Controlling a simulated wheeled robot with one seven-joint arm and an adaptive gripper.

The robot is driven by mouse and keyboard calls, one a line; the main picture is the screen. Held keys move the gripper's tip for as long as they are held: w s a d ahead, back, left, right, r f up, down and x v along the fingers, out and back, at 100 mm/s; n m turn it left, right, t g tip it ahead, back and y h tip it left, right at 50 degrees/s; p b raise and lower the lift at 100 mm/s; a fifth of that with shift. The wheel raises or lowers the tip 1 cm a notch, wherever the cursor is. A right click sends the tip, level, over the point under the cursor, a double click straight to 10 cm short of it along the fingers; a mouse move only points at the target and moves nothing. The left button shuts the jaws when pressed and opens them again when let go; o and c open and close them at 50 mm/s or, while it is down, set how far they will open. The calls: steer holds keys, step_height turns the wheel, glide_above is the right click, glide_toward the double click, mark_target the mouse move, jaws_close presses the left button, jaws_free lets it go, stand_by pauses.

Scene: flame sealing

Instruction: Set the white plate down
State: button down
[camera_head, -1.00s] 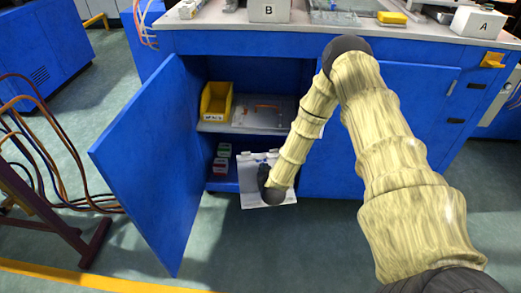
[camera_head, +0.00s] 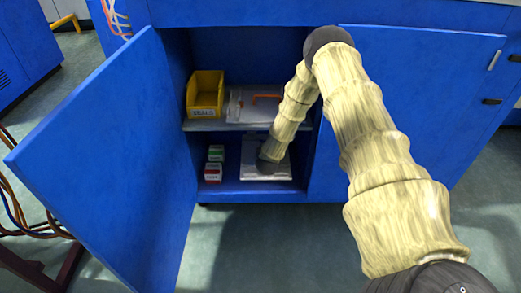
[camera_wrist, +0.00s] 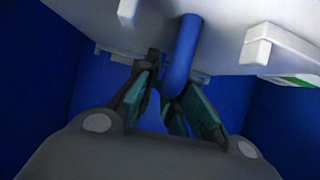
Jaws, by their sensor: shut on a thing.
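The white plate (camera_head: 282,171) is inside the open cabinet, low over the bottom shelf (camera_head: 225,187), to the right of two small boxes. In the head view I cannot tell whether it touches the shelf. In the wrist view the white plate (camera_wrist: 225,30) fills the top, with white blocks at its edges and a blue handle (camera_wrist: 181,55). My gripper (camera_wrist: 170,105) is shut on this handle. In the head view my gripper (camera_head: 265,163) is dark and partly hides the plate; its fingers are hidden there.
The blue cabinet door (camera_head: 110,150) stands open at the left. Two small boxes, green (camera_head: 216,153) and red (camera_head: 213,172), stand on the bottom shelf. The shelf above (camera_head: 215,126) holds a yellow bin (camera_head: 205,95) and a white tray with an orange handle (camera_head: 267,97).

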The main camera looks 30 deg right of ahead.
steer(key=shift+x, duration=0.75)
steer(key=shift+a+f+b, duration=0.1)
steer(key=shift+f+b, duration=3.05)
steer(key=shift+f, duration=0.05)
steer(key=shift+f, duration=0.55)
steer(key=c, duration=1.5)
jaws_free()
steer(key=shift+o, duration=0.2)
steer(key=v, duration=1.2)
